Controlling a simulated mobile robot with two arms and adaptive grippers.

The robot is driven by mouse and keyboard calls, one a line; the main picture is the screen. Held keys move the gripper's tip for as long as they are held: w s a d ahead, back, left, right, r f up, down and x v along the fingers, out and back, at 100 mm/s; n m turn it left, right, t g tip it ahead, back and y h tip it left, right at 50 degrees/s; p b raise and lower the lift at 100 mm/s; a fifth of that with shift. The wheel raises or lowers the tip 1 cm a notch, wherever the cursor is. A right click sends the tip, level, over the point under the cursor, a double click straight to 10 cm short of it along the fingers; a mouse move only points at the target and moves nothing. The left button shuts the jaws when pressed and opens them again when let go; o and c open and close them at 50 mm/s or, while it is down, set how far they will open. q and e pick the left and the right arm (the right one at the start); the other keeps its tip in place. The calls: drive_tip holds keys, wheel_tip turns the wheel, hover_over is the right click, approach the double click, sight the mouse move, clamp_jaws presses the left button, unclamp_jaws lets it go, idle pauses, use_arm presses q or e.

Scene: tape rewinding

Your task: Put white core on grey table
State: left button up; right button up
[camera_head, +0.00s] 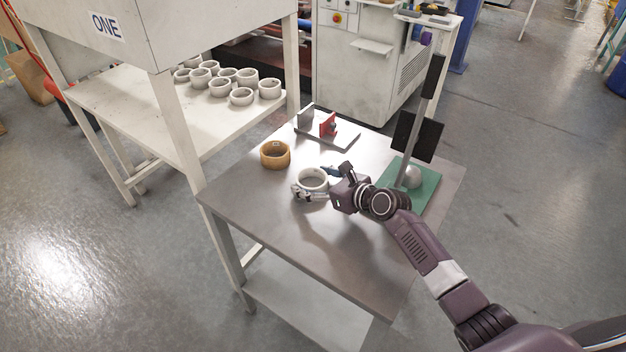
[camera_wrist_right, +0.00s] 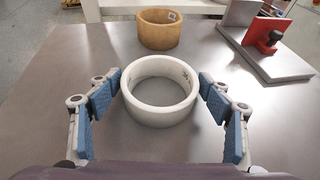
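The white core (camera_head: 312,180) is a short white ring on the grey table (camera_head: 290,235), near its middle. In the right wrist view the white core (camera_wrist_right: 160,112) lies between the blue finger pads of my right gripper (camera_wrist_right: 158,97). The gripper is open, with a visible gap between the core and the pads on both sides. In the head view my right gripper (camera_head: 318,184) reaches in from the right with its fingers on either side of the core. The core appears to rest flat on the table. My left gripper is not in view.
A tan ring (camera_head: 275,155) stands behind the core. A grey fixture with a red block (camera_head: 328,125) is at the table's back. A green-based stand (camera_head: 412,185) is on the right. Several white rings (camera_head: 241,96) sit on a white table (camera_head: 190,125). The grey table's front is clear.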

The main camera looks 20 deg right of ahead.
drive_tip(key=shift+o, duration=0.4)
drive_tip(key=shift+r, duration=0.2)
drive_tip(key=v, duration=1.2)
drive_tip(key=shift+p, duration=0.35)
drive_tip(key=shift+s+f, duration=0.1)
drive_tip(key=shift+f, duration=0.05)
